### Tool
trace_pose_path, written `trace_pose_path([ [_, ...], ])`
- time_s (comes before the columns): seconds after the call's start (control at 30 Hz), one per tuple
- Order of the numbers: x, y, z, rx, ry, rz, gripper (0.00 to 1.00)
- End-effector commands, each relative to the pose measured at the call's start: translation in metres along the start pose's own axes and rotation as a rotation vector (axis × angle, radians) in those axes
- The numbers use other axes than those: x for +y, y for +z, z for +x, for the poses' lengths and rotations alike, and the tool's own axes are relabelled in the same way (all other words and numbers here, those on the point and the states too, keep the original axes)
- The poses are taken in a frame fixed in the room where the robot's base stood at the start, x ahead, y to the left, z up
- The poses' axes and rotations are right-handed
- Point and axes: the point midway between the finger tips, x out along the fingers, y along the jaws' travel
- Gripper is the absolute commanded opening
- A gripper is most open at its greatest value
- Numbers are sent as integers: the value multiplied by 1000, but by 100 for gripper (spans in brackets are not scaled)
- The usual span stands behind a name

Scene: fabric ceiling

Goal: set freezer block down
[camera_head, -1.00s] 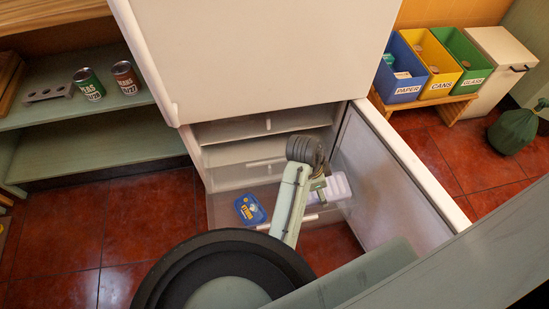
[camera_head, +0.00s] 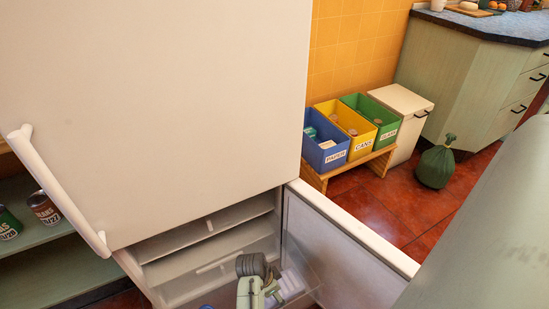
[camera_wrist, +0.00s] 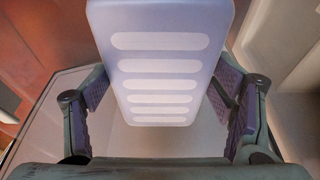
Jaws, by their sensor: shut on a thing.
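The freezer block (camera_wrist: 160,75), pale bluish white with a row of light slots, fills the middle of the wrist view. My gripper (camera_wrist: 160,98) is shut on it, one finger at each side. In the head view the block (camera_head: 291,283) shows only in part beside my wrist, over the pulled-out clear bottom drawer (camera_head: 308,275) of the freezer. I cannot tell whether its underside touches the drawer floor. My fingers are hidden in the head view.
The open freezer door (camera_head: 345,255) stands close to the right of the drawer. Upper freezer drawers (camera_head: 210,225) are behind my arm. Cans (camera_head: 44,208) stand on a shelf at left. Paper, cans and glass bins (camera_head: 350,125) stand on a bench beyond the door.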

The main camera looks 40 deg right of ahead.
Motion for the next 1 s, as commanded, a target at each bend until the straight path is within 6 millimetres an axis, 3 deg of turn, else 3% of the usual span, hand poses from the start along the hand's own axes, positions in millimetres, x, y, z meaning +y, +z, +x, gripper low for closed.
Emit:
trace_pose_path([
  [0.43, 0, 13, 46, 2, -1, 1, 32],
  [0.87, -1, 16, 52, 2, -2, -1, 32],
  [0.9, 0, 16, 52, 1, -1, -1, 78],
  [1.0, 0, 16, 52, 1, -1, -1, 84],
])
